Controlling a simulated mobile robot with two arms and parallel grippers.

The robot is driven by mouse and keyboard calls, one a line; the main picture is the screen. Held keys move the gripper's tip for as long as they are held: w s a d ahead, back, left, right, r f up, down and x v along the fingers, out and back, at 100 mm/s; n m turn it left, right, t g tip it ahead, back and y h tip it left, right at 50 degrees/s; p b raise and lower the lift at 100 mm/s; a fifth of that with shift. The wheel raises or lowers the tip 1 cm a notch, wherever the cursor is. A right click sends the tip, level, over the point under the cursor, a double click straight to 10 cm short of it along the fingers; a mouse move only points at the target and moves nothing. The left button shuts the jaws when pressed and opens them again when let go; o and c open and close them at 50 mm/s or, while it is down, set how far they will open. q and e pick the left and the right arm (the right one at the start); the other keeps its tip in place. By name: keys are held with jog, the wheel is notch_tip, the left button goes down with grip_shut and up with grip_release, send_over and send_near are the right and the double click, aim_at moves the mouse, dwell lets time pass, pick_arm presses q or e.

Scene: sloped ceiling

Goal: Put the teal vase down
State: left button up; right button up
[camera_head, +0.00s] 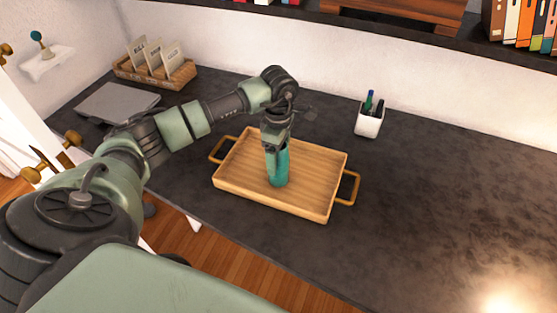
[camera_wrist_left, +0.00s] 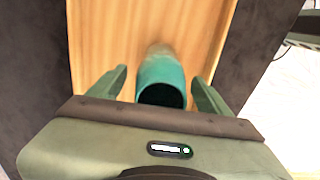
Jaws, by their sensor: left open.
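The teal vase (camera_head: 279,171) stands upright on the wooden tray (camera_head: 317,186) on the dark desk. It also shows in the left wrist view (camera_wrist_left: 162,78), its dark round mouth facing the camera. My left gripper (camera_head: 272,157) is above the tray at the vase's upper part. In the left wrist view the two green fingers of the left gripper (camera_wrist_left: 159,88) are open, one on each side of the vase, with gaps between them and the vase. My right gripper is in neither view.
A white pen cup (camera_head: 369,121) stands behind the tray to the right. A grey closed laptop (camera_head: 117,103) and a wooden card box (camera_head: 155,72) are at the left. A shelf with books (camera_head: 524,25) hangs above. The right part of the desk is clear.

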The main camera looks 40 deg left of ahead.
pick_arm(q)
notch_tip(320, 180, up, 10)
jog(key=b, duration=0.2)
jog(key=shift+s+f, duration=0.1)
jog(key=shift+f, duration=0.05)
dwell(0.4)
